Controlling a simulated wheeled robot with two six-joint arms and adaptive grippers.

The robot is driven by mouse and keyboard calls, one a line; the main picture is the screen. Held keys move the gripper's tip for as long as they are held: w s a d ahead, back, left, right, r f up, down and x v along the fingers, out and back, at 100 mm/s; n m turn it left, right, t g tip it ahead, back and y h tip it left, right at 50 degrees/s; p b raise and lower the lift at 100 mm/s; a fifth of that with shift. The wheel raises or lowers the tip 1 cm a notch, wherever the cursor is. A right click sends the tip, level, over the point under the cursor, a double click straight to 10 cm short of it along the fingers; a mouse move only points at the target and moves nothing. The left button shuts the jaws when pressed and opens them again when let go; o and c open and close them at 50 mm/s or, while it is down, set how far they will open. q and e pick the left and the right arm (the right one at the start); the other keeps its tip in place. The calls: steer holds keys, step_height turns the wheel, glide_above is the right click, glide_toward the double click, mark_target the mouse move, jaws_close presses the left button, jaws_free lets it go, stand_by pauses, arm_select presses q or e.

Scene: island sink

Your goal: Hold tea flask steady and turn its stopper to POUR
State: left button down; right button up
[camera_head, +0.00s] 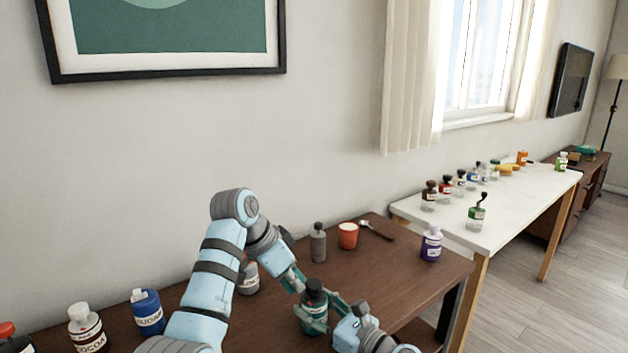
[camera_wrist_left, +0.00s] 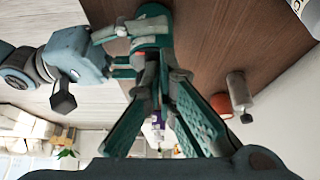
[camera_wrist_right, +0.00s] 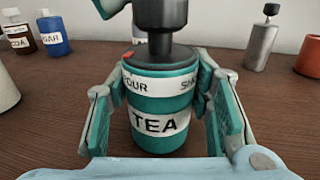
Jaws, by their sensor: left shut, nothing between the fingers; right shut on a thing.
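The tea flask (camera_wrist_right: 158,140) stands upright on the brown table, teal with a white TEA label. It also shows in the head view (camera_head: 315,311). Its dark stopper (camera_wrist_right: 160,52) rises from a collar with a white band lettered "OUR" at left and "SH" at right; the rest is hidden. A small red mark shows at the rim's left. My right gripper (camera_wrist_right: 160,118) is shut around the flask body, a finger on each side. My left gripper (camera_head: 296,284) is shut and empty beside the stopper; whether it touches is unclear.
A grey bottle (camera_head: 318,243), a red cup (camera_head: 347,236) and a spoon (camera_head: 375,230) stand or lie behind the flask. A purple-labelled jar (camera_head: 431,244) is at right. Cocoa (camera_head: 87,328) and sugar (camera_head: 147,311) jars are at left. The table's right part is mostly clear.

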arm_select(q)
steer(key=shift+w, duration=0.15)
steer(key=shift+a, duration=0.1)
stand_by(0.3)
step_height(320, 180, up, 6)
steer(key=shift+a, duration=0.3)
steer(key=shift+s+r, duration=0.1)
steer(key=shift+s, duration=0.1)
step_height(320, 180, down, 6)
steer(key=s+d, duration=0.1)
steer(key=shift+s+d, duration=0.3)
steer(key=shift+d, duration=0.05)
stand_by(0.3)
